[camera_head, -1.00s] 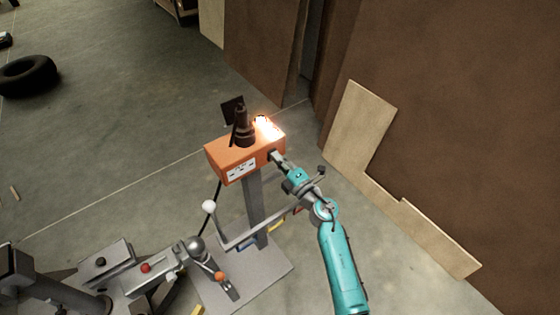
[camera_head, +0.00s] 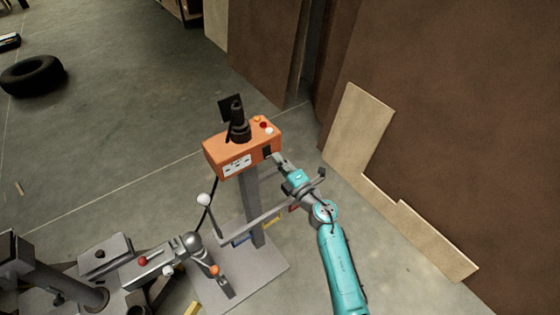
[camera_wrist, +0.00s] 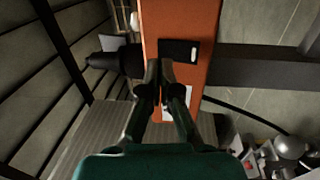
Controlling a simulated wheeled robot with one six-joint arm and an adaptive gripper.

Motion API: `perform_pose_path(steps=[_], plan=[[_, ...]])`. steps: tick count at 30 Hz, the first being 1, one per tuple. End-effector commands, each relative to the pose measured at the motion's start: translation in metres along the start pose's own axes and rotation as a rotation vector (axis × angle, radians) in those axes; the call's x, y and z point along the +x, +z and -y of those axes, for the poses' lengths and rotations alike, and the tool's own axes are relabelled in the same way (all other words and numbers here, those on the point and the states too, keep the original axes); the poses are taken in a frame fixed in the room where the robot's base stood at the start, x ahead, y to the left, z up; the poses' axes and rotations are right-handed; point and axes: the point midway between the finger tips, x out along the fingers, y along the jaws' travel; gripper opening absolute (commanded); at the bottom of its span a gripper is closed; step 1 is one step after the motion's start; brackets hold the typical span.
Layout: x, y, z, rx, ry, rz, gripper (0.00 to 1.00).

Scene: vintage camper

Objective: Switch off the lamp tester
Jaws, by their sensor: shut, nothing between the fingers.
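The lamp tester is an orange box (camera_head: 226,157) on a grey post, with a black lamp holder on top. My gripper (camera_head: 279,162) is shut and empty, just right of the switch in the head view. In the wrist view my gripper (camera_wrist: 159,68) points at the orange face, its tips beside the switch's lower end; whether they touch it I cannot tell.
A grey machine with a ball-ended lever (camera_head: 204,200) stands left of and below the tester. Wooden panels (camera_head: 358,130) lean at the right. A tire (camera_head: 32,75) lies far left. The concrete floor between is largely clear.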

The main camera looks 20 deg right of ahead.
Motion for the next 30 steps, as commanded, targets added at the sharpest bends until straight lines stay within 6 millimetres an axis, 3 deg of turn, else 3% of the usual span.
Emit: perform_pose_path(steps=[8,21,30], plan=[[-0.024,-0.001,-0.006,0.000,-0.001,0.000,0.00],[-0.085,0.000,-0.021,0.000,-0.001,0.001,0.00],[-0.097,-0.001,-0.025,0.000,0.000,-0.001,0.00]])
